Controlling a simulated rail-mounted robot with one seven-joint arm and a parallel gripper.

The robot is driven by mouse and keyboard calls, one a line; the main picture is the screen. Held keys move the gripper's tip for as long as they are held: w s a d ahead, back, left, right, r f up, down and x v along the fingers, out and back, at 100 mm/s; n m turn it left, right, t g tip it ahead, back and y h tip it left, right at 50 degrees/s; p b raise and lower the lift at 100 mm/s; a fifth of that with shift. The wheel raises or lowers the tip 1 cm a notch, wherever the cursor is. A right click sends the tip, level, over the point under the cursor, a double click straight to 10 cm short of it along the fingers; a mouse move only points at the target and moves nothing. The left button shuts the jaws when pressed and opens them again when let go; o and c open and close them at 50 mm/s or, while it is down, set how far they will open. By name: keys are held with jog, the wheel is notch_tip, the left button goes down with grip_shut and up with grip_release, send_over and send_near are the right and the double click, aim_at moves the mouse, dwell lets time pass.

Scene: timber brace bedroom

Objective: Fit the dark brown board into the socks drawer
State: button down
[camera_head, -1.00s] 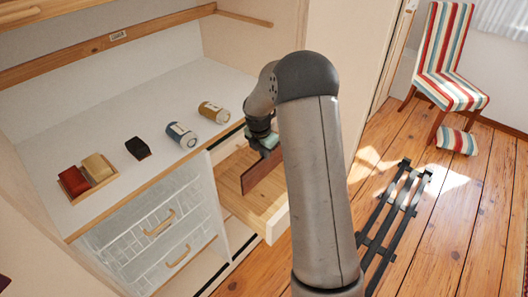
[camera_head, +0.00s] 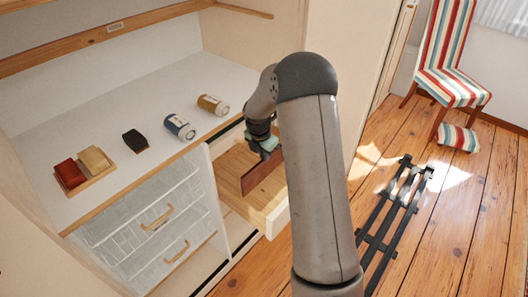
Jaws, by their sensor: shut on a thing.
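The dark brown board (camera_head: 262,173) stands on edge in the open wooden drawer (camera_head: 262,213) at the middle of the head view. My gripper (camera_head: 265,152) is above the drawer and shut on the board's upper edge. The board runs across the drawer's inside. My arm hides the right part of the drawer and perhaps one end of the board. Whether the board's lower edge touches the drawer floor I cannot tell. No socks show in the visible part of the drawer.
On the white top (camera_head: 110,150) stand a tray with red and tan items (camera_head: 85,168), a dark brush-like block (camera_head: 135,141), a blue jar (camera_head: 180,126) and a tan jar (camera_head: 213,105). A dark rack (camera_head: 395,215) lies on the floor, near a striped chair (camera_head: 455,70).

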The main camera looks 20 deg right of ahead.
aim_at(264, 178)
jog(key=shift+f, duration=0.75)
jog(key=shift+f+b, duration=3.05)
jog(key=shift+f, duration=1.75)
dwell(0.5)
jog(key=c, duration=1.5)
grip_release()
jog(key=shift+o, duration=0.2)
jog(key=shift+r, duration=0.1)
jog(key=a+r, duration=0.1)
jog(key=r, duration=0.4)
jog(key=s+a+r, duration=0.1)
jog(key=r, duration=1.1)
jog(key=shift+s+a+b, duration=0.35)
jog(key=shift+a+b, duration=0.05)
